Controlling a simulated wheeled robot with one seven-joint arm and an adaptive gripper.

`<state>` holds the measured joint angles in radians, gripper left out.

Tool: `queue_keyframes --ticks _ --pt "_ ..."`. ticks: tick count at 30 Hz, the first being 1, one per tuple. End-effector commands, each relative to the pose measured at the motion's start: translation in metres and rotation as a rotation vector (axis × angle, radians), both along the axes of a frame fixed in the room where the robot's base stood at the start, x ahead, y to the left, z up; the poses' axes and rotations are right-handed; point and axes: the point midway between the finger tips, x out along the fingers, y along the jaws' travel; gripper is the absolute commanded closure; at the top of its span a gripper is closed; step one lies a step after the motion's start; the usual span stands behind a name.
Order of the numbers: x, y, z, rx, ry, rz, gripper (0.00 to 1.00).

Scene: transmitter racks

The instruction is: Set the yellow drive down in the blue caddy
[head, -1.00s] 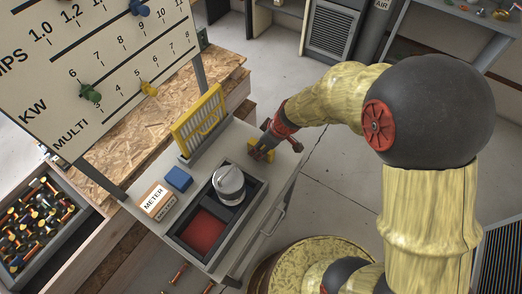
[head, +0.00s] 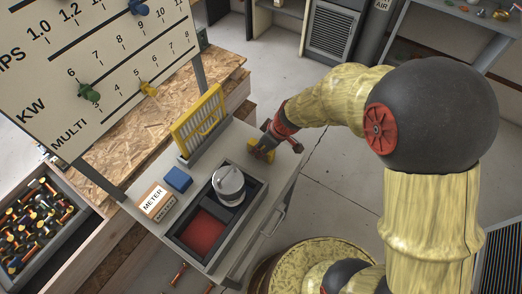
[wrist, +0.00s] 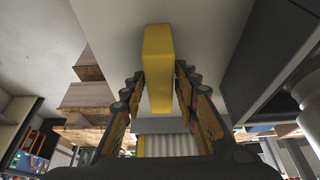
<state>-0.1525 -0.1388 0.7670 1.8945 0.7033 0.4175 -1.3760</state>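The yellow drive (wrist: 158,60) is a plain upright block between the fingertips of my gripper (wrist: 160,78) in the wrist view. The fingers lie close along both its sides, with almost no gap, and look shut on it. In the head view my gripper (head: 262,151) is low at the right part of the grey cart top, and the drive is mostly hidden by the fingers. Whether the drive touches the cart top cannot be told. A small blue box (head: 178,179) sits on the cart left of the dark tray; I cannot tell whether it is the caddy.
A dark tray (head: 177,237) with a red compartment and a pale round canister (head: 228,182) fills the cart's front. A METER box (head: 154,199) stands at its left. A yellow-framed slotted rack (head: 198,122) stands at the back. Bare cart top lies between the rack and tray.

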Motion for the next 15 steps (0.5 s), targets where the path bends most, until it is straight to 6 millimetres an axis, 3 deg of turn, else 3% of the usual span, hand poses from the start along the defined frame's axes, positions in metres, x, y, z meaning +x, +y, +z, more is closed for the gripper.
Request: queue_keyframes --ticks 15 --pt "0.0 0.0 -0.0001 0.0 0.0 0.0 1.0"
